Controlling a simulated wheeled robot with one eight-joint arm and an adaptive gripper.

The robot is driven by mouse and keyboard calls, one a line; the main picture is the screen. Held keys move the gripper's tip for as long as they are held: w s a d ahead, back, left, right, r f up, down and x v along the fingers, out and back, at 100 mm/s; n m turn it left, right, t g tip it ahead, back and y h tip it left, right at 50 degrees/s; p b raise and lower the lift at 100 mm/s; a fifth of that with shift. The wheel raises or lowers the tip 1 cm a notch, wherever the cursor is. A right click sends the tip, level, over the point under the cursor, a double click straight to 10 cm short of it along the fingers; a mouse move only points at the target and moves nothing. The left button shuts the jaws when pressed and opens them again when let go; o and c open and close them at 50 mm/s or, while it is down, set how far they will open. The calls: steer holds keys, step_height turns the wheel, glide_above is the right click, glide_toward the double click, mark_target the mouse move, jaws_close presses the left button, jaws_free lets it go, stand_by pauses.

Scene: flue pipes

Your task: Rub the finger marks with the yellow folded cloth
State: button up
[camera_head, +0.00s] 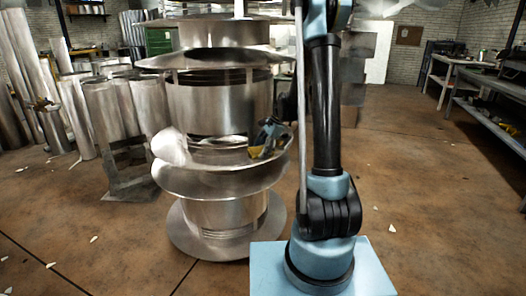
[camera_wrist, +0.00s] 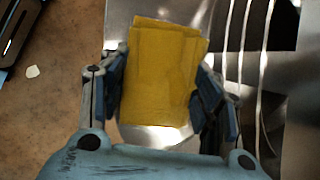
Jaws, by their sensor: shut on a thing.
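The yellow folded cloth (camera_wrist: 165,70) fills the middle of the wrist view, with its layered edges showing. My gripper (camera_wrist: 160,88) has a finger on each side of it and is shut on it. I cannot tell whether the cloth touches the metal. Bright metal shows behind the cloth in the wrist view. No finger marks can be made out.
Several upright metal pipes (camera_head: 100,110) stand at the left. A green cabinet (camera_head: 160,42) is behind the assembly. Grey workbenches (camera_head: 492,105) line the right side. The brown floor (camera_head: 440,200) between is open, with small pale scraps.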

mark_target(238, 161)
steer(key=shift+s+a, duration=0.5)
steer(key=shift+a, duration=0.5)
steer(key=shift+s+a, duration=0.55)
steer(key=shift+a, duration=0.5)
steer(key=shift+s+a, duration=0.5)
steer(key=shift+a, duration=0.5)
steer(key=shift+s+a, duration=0.45)
steer(key=shift+a, duration=0.4)
steer(key=shift+s+a, duration=0.4)
steer(key=shift+a, duration=0.45)
steer(key=shift+s+d+r, duration=0.1)
steer(key=shift+s+r, duration=0.05)
steer(key=shift+r, duration=0.8)
steer(key=shift+s+d+r, duration=0.1)
steer(key=shift+s+r, duration=0.05)
steer(key=shift+r, duration=0.85)
steer(key=shift+s+d+r, duration=0.1)
steer(key=shift+s+r, duration=0.05)
steer(key=shift+r, duration=0.8)
steer(key=shift+r, duration=0.1)
steer(key=shift+s+d+r, duration=0.1)
steer(key=shift+s+r, duration=0.1)
steer(key=shift+r, duration=1.15)
